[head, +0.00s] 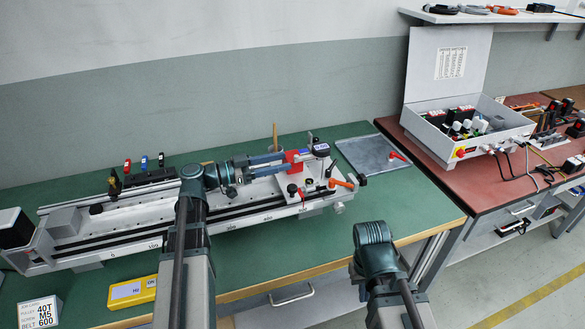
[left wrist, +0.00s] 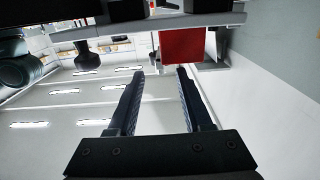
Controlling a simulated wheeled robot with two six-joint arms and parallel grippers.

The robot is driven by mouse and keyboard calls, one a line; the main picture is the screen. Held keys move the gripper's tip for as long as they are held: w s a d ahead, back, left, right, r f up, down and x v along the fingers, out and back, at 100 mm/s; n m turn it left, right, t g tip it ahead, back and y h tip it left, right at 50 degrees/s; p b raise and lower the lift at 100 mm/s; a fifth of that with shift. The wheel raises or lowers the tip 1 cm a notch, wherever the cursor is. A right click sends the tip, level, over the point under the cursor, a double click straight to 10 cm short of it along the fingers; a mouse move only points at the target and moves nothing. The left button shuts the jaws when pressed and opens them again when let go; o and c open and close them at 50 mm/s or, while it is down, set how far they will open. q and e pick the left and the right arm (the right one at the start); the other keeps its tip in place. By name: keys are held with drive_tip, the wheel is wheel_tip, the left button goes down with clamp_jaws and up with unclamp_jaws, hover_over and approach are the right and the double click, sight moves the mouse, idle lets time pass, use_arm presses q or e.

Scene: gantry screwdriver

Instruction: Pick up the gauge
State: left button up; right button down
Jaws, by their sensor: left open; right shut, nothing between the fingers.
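The gauge (head: 321,150), a small dark round-bodied device with a blue face, stands upright at the right end of the long grey rail fixture. A red block (head: 297,156) sits just left of it; a red block also shows in the left wrist view (left wrist: 181,46). My left gripper (head: 284,163) is open and reaches right toward the red block and gauge. In the left wrist view its two black fingers (left wrist: 161,72) are apart with nothing between them, pointing at the red block. Contact with the gauge cannot be told. My right arm shows at lower centre, but its gripper is not visible.
The rail fixture (head: 150,222) spans the green bench (head: 385,222). A grey tray (head: 365,155) lies right of the gauge. A yellow device (head: 131,291) lies at front left. An open control box (head: 432,146) stands on the red bench.

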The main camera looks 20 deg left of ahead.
sight(293, 159)
use_arm(q)
drive_tip(key=shift+x, duration=2.6)
drive_tip(key=shift+c, duration=0.3)
clamp_jaws()
